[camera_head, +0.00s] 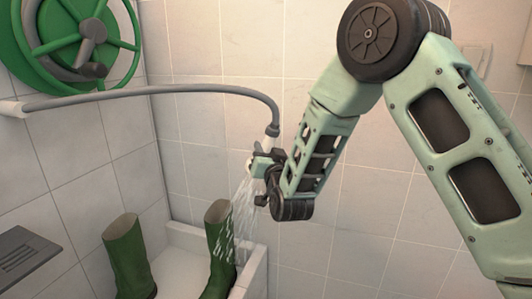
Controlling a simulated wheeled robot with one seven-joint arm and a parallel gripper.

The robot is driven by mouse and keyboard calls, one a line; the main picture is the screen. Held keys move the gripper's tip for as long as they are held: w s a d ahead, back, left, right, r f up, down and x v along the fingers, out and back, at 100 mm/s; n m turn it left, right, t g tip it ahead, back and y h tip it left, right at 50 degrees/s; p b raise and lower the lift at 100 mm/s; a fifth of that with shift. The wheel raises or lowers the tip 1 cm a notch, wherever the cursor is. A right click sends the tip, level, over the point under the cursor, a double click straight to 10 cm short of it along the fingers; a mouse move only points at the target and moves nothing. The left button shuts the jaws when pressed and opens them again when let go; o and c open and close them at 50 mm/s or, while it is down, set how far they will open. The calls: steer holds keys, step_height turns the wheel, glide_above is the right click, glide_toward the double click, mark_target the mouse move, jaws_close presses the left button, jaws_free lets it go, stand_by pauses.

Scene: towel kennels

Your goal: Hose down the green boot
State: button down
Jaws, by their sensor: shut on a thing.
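Two green boots stand upright at the bottom of the view, one green boot (129,258) at the left and another green boot (217,245) near the middle. My gripper (259,166) is shut on the hose nozzle (269,146), above and to the right of the middle boot. White water streaks fall from the nozzle down over the right side of that boot. The grey hose (165,88) arcs from the left wall to the nozzle. The lower ends of the boots are partly cut off by the frame.
A green hose reel (75,40) hangs on the tiled wall at upper left. A pale trough with a raised rim (250,270) lies around the middle boot. A dark grey slatted plate (22,257) is at lower left. Tiled walls stand close behind.

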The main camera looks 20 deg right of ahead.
steer(key=shift+r, duration=0.35)
steer(key=shift+s+a+b, duration=0.15)
steer(key=shift+s+a, duration=0.3)
steer(key=shift+s, duration=0.15)
steer(key=shift+s+a+b, duration=0.15)
steer(key=shift+s+a, duration=0.25)
steer(key=shift+s, duration=0.2)
steer(key=shift+a+f, duration=0.1)
steer(key=shift+a, duration=0.05)
